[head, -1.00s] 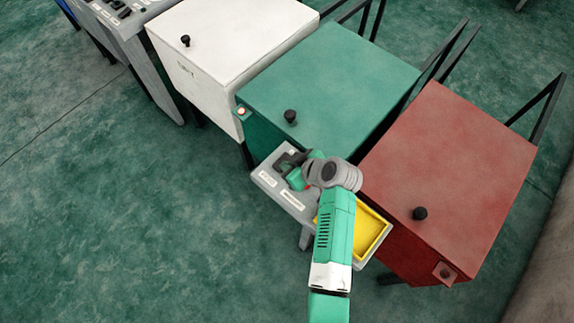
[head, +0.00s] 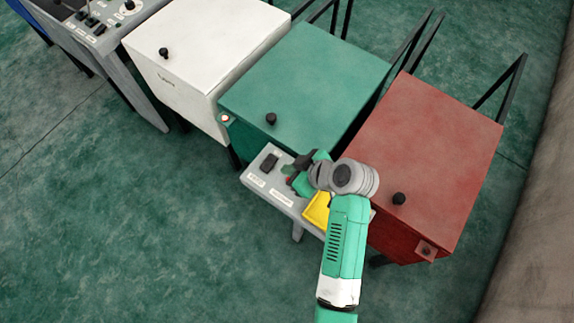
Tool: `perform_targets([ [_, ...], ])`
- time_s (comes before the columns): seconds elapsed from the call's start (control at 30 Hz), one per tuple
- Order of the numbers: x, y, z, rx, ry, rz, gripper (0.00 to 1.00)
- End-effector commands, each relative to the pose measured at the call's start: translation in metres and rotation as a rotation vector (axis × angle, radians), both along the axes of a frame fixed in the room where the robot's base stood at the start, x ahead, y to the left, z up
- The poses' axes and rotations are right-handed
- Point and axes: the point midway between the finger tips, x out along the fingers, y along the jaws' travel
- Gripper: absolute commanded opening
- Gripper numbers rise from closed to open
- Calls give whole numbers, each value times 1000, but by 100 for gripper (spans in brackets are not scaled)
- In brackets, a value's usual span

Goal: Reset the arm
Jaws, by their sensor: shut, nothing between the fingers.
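My arm (head: 345,240) reaches up from the bottom of the head view, green and white with a grey wrist. My gripper (head: 301,161) is dark, shut and empty. It is over the small grey stand in front of the green box, pointing up and left. How high it is above the stand I cannot tell. The grey stand (head: 262,190) carries white labels, a black part (head: 269,162) and a yellow tray (head: 317,210). My forearm hides part of the tray.
A white box (head: 195,50), a green box (head: 305,80) and a red box (head: 430,150) stand in a row, each with a black knob on top. A control panel (head: 100,20) is at the upper left. The floor at left is clear.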

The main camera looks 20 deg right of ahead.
Motion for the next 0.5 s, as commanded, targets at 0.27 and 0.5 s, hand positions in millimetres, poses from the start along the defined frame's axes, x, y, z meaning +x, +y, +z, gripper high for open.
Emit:
perform_targets([
  [0.27,0,0,0,0,0,0,0],
  [0.5,7,0,10,-14,-18,-12,0],
])
